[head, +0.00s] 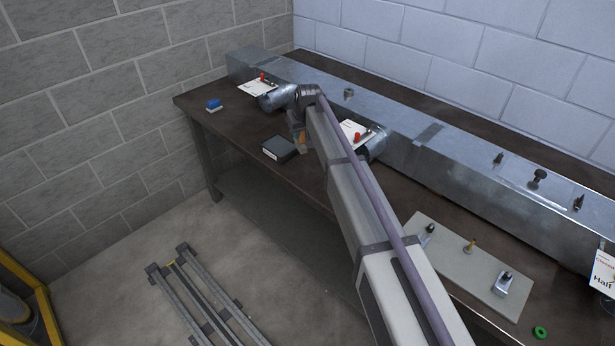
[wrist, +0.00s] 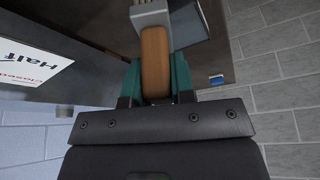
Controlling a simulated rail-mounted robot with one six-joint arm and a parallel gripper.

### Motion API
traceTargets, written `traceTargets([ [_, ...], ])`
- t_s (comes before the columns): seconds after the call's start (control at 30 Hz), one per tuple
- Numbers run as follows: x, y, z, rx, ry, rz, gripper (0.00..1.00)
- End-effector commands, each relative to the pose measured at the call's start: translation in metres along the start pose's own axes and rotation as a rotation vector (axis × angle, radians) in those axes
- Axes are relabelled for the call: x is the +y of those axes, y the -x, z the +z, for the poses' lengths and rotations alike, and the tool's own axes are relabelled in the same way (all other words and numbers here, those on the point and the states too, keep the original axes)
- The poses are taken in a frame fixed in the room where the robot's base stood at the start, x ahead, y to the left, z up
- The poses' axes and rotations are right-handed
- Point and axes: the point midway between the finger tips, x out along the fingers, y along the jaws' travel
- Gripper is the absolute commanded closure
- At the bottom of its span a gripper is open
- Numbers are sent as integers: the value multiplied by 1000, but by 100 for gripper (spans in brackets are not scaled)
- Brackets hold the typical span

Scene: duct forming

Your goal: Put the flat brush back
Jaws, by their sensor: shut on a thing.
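The flat brush has a wooden handle (wrist: 155,60) and a pale grey head (wrist: 151,15) in the wrist view. My gripper (wrist: 154,85) is shut on the handle, with its green fingers on both sides of it. In the head view, a brown part of the brush (head: 302,137) shows below the end of my arm, above the workbench. A dark box or tray (head: 280,148) lies on the bench just left of the brush; it also shows beside the brush head in the wrist view (wrist: 187,27). Whether the brush touches it, I cannot tell.
A long metal duct (head: 450,160) runs along the back of the dark bench (head: 235,130). Red-handled dampers (head: 262,76) with white cards stand by round stubs. A blue block (head: 213,104) lies at left. A grey board (head: 450,268) with several tools and a green ring (head: 540,332) lie at right.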

Motion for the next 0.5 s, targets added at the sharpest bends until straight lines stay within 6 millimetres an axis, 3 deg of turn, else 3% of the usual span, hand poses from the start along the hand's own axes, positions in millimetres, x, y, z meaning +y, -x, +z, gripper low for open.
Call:
traceTargets([
  [0.13,0,-8,3,0,0,0,96],
  [0.37,0,-60,25,0,-1,0,96],
  [0.5,0,-61,26,0,-1,0,96],
])
